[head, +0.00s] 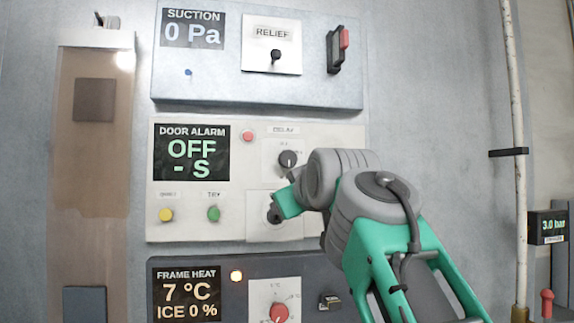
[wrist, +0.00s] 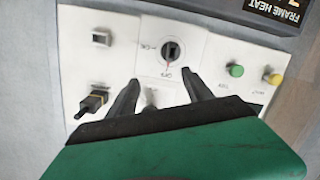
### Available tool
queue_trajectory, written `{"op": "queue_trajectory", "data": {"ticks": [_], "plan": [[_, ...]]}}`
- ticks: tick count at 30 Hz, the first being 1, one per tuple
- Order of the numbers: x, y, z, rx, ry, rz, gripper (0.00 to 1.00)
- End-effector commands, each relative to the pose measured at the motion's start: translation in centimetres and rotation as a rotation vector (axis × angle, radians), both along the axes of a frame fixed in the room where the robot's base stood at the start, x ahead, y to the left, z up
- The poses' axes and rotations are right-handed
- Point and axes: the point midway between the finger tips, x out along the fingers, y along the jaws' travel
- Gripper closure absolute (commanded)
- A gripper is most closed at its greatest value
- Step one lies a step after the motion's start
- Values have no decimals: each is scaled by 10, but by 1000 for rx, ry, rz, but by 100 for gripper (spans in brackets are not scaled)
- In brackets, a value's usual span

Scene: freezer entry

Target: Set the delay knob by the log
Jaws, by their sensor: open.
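The door alarm panel (head: 222,229) is white, and its display (head: 191,153) reads OFF and - S. The black delay knob (head: 288,160) sits on a white plate under the DELAY label (head: 284,130); its scale is too small to read. No log is readable.
A yellow button (head: 166,215) and a green button (head: 213,214) sit left of my gripper. The suction panel (head: 215,88) is above, with a relief knob (head: 275,56). The frame heat panel (head: 225,300) is below, with a red knob (head: 279,313). A white pipe (head: 516,120) runs at right.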

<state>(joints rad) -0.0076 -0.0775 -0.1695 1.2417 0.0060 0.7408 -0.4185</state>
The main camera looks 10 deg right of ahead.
Motion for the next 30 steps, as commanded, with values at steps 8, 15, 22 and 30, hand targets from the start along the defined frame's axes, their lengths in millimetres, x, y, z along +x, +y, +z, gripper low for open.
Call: {"op": "queue_trajectory", "data": {"ticks": [8,15,22,30], "plan": [[-2,-3,88,-59,-164,-1,41],[43,-3,89,-57,-163,-1,41],[64,-3,86,-57,-165,-1,41],[64,-3,85,-56,-164,-1,46]]}}
